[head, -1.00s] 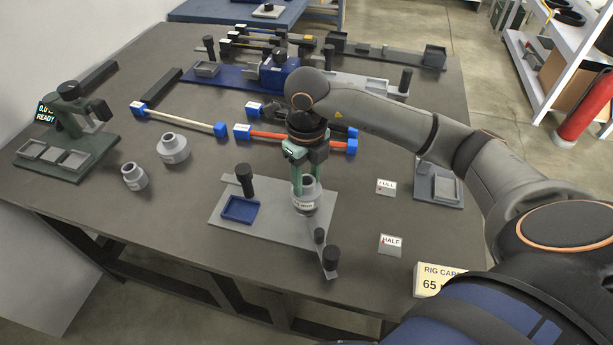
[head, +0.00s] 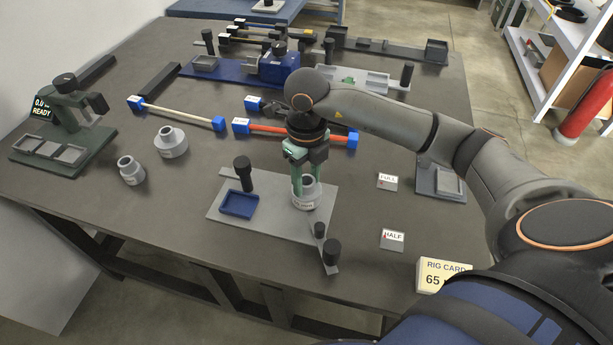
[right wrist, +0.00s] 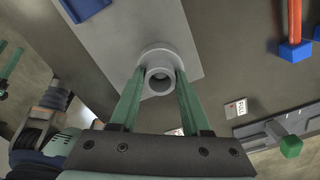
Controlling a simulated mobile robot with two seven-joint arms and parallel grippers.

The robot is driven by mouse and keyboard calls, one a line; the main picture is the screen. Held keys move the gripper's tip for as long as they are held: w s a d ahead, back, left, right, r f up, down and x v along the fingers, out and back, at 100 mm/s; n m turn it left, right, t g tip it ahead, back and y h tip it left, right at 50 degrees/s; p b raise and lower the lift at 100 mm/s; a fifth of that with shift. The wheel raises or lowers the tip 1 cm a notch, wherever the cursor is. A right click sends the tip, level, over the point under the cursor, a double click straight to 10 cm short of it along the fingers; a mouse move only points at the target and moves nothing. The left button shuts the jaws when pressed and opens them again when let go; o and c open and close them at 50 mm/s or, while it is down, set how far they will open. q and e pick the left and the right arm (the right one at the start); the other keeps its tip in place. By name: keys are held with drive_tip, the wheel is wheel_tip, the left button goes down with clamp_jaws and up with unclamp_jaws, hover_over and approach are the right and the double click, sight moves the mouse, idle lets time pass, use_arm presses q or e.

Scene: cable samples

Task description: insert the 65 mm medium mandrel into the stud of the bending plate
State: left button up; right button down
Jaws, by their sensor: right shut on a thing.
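My right gripper (head: 305,190) points down with its green fingers shut on the neck of a grey mandrel (head: 306,199). In the right wrist view the mandrel (right wrist: 160,72) shows its round flange and hollow neck between the fingers (right wrist: 161,88). It looks upright over the light grey bending plate (head: 275,222). The stud is hidden; I cannot tell whether the mandrel is around it or how far down it sits. Green finger-like parts, probably my left gripper (right wrist: 8,64), show at the left edge of the right wrist view, too cut off to read.
Two other grey mandrels, a smaller (head: 131,171) and a wider (head: 171,142), stand at left. The plate carries a blue tray (head: 239,204), a black-topped post (head: 244,173) and a black-knobbed lever (head: 331,253). FULL (head: 387,182) and HALF (head: 392,240) markers and a rig card (head: 440,277) are at right.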

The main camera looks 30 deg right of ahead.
drive_tip(key=shift+c, duration=1.4)
unclamp_jaws()
drive_tip(key=shift+f, duration=0.1)
wheel_tip(320, 180, up, 13)
drive_tip(key=p, duration=0.1)
drive_tip(key=shift+f, duration=0.2)
